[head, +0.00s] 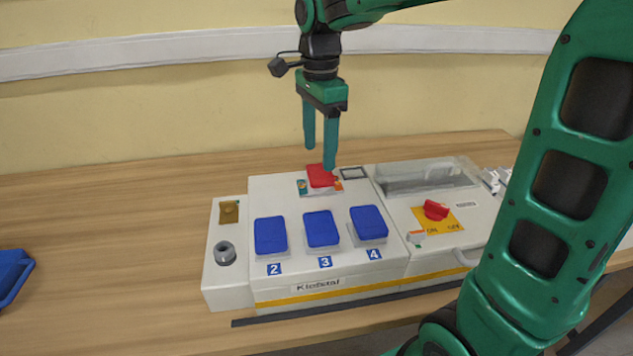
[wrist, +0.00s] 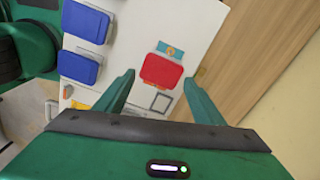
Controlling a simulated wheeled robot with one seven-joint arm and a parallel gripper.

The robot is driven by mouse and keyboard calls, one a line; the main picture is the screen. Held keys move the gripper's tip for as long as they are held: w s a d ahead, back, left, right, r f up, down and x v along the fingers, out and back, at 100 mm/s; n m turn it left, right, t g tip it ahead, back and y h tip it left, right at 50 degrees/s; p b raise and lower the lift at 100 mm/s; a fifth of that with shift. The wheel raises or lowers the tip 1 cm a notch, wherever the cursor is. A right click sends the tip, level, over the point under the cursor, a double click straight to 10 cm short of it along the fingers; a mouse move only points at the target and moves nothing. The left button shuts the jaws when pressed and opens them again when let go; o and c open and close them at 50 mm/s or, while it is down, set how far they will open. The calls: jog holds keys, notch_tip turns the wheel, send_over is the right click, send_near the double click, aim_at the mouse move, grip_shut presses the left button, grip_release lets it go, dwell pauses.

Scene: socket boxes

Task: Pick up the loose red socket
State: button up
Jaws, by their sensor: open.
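The red socket (head: 320,176) sits at the back of the white box, behind the row of blue sockets. It looks like a rounded red lid on a small labelled base. In the wrist view the red socket (wrist: 162,70) lies ahead of the fingertips, roughly between their lines. My gripper (head: 319,158) is open and points down, with its fingertips above and close to the red socket; it also shows in the wrist view (wrist: 157,80). The fingers hold nothing. In the head view the near finger stands just beside the socket's right back edge; I cannot tell whether it touches.
Blue sockets marked 2 (head: 270,235), 3 (head: 321,228) and 4 (head: 368,222) stand in front of the red one. A red rotary switch (head: 436,210) is on the right. A blue tray (head: 12,273) lies far left. The wooden table (head: 110,240) is clear between.

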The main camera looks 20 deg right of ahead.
aim_at(319, 171)
jog(key=shift+w+d+f, duration=0.1)
jog(key=shift+w+f, duration=0.1)
jog(key=shift+f, duration=1.7)
jog(key=shift+w+d+f, duration=0.1)
jog(key=shift+w+f, duration=0.05)
jog(key=shift+f, duration=1.75)
jog(key=shift+c, duration=0.7)
jog(key=c, duration=1.1)
jog(key=shift+r, duration=0.45)
notch_tip(319, 171, up, 4)
jog(key=shift+a+f, duration=0.1)
jog(key=shift+f, duration=0.1)
jog(key=s+a+r, duration=0.6)
jog(key=s+a, duration=0.1)
jog(key=s, duration=0.1)
jog(key=shift+s+a+r, duration=0.3)
jog(key=shift+s, duration=0.05)
